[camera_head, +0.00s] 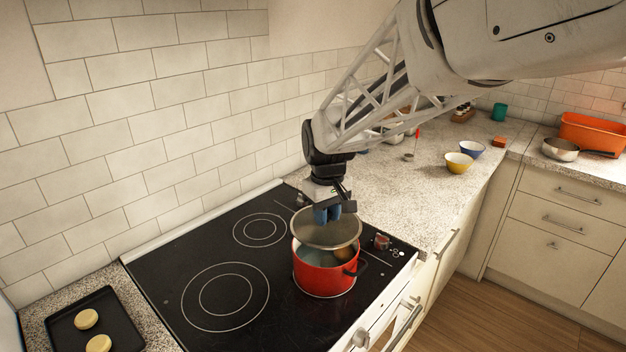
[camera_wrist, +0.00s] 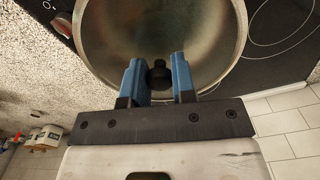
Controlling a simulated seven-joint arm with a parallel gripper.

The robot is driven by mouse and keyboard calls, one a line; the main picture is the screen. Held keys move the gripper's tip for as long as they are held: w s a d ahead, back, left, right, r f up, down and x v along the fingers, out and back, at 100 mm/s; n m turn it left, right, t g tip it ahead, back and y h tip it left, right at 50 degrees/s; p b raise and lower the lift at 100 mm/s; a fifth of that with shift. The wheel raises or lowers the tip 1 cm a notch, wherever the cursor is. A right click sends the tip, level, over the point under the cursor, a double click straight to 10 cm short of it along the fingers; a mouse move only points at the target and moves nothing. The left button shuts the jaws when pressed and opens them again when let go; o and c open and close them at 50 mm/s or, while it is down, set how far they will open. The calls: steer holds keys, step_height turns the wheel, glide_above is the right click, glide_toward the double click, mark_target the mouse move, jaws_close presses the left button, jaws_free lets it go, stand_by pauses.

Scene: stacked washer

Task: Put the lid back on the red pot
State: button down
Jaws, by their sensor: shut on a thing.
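The red pot (camera_head: 322,275) stands on the black cooktop, at its right side, with something brownish visible inside. The round glass lid (camera_head: 326,229) is above the pot, slightly tilted, and an opening shows between it and the pot's front rim. I cannot tell whether its back edge touches the rim. My gripper (camera_head: 327,213) points down over the lid, shut on its dark knob. In the wrist view the knob (camera_wrist: 159,76) sits between the blue fingers, and the lid (camera_wrist: 160,30) fills the upper middle, hiding the pot.
The cooktop (camera_head: 190,265) is otherwise clear. A dark tray (camera_head: 95,325) with two round pale pieces lies at the front left. A yellow bowl (camera_head: 458,163) and a blue bowl (camera_head: 472,149) stand on the right counter. The tiled wall (camera_head: 165,110) is behind the cooktop.

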steer(key=shift+f, duration=2.5)
steer(key=shift+f, duration=0.25)
stand_by(0.6)
steer(key=shift+c, duration=1.9)
jaws_free()
steer(key=shift+r, duration=0.2)
steer(key=shift+r, duration=3.35)
jaws_close()
